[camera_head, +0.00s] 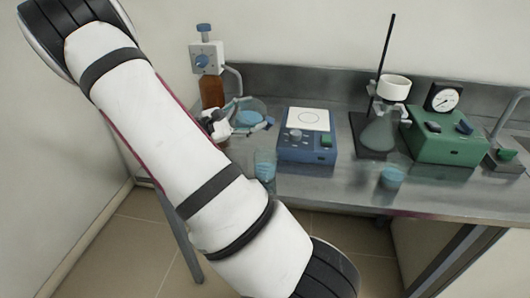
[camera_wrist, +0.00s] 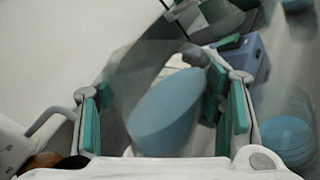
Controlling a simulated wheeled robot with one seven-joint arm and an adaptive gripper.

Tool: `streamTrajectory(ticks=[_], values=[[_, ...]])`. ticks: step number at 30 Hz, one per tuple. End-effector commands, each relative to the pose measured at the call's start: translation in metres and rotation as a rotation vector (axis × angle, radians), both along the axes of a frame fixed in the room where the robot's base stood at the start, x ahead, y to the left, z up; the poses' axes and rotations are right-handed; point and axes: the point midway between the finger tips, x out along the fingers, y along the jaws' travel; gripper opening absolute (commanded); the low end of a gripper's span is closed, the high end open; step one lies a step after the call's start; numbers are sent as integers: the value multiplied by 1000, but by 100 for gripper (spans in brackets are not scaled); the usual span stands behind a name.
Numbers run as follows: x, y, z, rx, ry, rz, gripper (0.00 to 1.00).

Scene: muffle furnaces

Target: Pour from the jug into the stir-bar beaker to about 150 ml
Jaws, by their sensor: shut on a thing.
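My gripper (camera_head: 249,114) is shut on a clear jug (camera_head: 252,118) of blue liquid, held at the back left of the bench. In the wrist view the jug (camera_wrist: 165,112) sits between the teal finger pads, its liquid surface slanted across the picture. One clear beaker (camera_head: 265,168) with blue liquid stands at the bench's front edge, apart from the jug; it also shows in the wrist view (camera_wrist: 288,138). Another beaker (camera_head: 392,176) with blue liquid stands further right. I see no stir bar, so I cannot tell which is the stir-bar beaker. Volume marks are unreadable.
A blue stirrer (camera_head: 307,148) with a white top stands right of the jug. A brown dispenser bottle (camera_head: 211,90) is behind my gripper. A stand with a flask (camera_head: 380,133) and a green box (camera_head: 443,142) with a gauge are at right.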

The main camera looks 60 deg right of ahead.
Motion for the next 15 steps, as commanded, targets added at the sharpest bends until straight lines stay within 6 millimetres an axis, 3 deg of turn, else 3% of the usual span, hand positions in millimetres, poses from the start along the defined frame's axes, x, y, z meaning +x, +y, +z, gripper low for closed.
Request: streamTrajectory(ticks=[15], values=[[-1, 0, -1, -29, -64, 0, 5]])
